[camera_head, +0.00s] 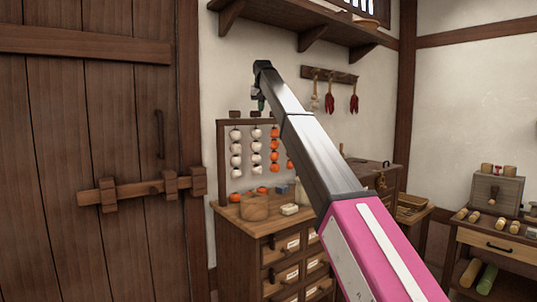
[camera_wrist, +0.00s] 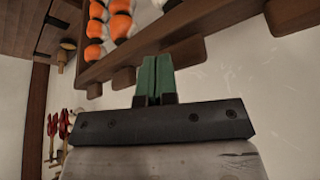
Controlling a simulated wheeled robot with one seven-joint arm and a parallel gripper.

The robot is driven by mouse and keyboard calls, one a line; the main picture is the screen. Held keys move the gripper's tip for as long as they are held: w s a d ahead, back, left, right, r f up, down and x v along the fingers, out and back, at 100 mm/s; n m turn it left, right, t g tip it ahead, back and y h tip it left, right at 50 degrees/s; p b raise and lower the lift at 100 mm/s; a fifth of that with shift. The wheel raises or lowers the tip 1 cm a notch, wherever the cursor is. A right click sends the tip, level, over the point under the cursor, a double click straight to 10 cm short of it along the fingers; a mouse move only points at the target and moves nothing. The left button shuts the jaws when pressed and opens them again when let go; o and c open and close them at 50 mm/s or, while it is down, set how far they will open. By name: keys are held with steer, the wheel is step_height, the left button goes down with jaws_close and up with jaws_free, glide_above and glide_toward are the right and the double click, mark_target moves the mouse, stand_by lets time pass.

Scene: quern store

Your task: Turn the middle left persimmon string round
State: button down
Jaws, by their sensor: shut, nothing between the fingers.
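The drying rack (camera_head: 222,150) stands on the chest, with several persimmon strings hanging from its top rail. The far left string (camera_head: 235,147) looks pale. The middle left string (camera_head: 256,158) also looks mostly pale, while the middle right one (camera_head: 274,144) is orange. The rightmost string (camera_head: 290,164) is partly hidden by my arm. My gripper (camera_head: 261,104) is above the rail, near the middle left string. In the wrist view its green fingers (camera_wrist: 155,64) are together and empty, beside the rail's wooden blocks (camera_wrist: 190,50). Whether they touch a block cannot be told.
On the chest top are a round wooden container (camera_head: 254,207), loose persimmons and a small pale block (camera_head: 289,209). A shelf (camera_head: 300,22) hangs above my gripper. Dried chillies (camera_head: 354,103) hang on the wall to the right. A barred wooden door (camera_head: 100,120) is at left.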

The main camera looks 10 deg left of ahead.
steer(key=r, duration=0.5)
steer(key=shift+s+d, duration=0.15)
steer(key=shift+d, duration=0.05)
stand_by(0.5)
